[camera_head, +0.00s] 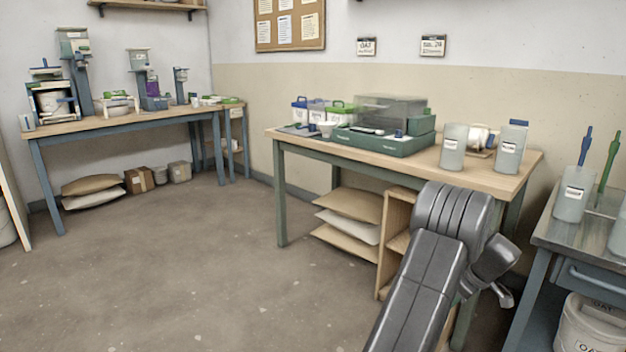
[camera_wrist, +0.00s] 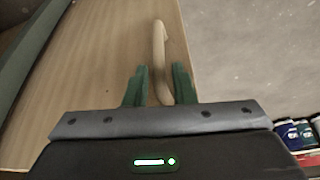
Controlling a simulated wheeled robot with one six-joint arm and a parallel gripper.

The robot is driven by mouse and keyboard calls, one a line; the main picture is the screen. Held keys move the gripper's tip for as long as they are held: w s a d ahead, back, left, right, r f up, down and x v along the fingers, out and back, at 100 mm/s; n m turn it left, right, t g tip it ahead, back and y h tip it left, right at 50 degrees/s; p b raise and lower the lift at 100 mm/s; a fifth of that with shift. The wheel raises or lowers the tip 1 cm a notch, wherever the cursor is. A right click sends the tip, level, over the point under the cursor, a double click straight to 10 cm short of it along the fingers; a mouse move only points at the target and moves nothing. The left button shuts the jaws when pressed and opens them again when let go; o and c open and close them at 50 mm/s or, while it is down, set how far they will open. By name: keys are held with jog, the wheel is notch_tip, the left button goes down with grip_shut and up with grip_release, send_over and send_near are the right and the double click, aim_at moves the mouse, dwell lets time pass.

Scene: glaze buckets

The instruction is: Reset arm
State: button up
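My gripper (camera_wrist: 160,72) shows in the wrist view as two green fingers standing a little apart. A beige, curved, hook-like piece (camera_wrist: 159,40) runs between them and out past their tips. I cannot tell whether the fingers press on it or only stand around it. Behind it are a wooden surface (camera_wrist: 110,50) and the grey floor (camera_wrist: 240,50). In the head view my arm reaches up from the bottom, bends in front of the middle table's right end, and its wrist points down to the right. The fingertips are not clear there.
The middle wooden table (camera_head: 460,173) holds grey containers (camera_head: 453,150), a green case (camera_head: 385,140) and small buckets. A grey side bench (camera_head: 570,240) stands close on the right, with a white bucket (camera_head: 590,325) below. Another workbench (camera_head: 110,122) is at the back left. Floor is clear at left centre.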

jog(key=b+x, duration=0.1)
jog(key=x, duration=0.3)
jog(key=shift+w+f, duration=0.15)
jog(key=shift+f, duration=0.1)
jog(key=shift+w+a, duration=0.1)
jog(key=shift+a, duration=0.1)
jog(key=shift+r, duration=0.1)
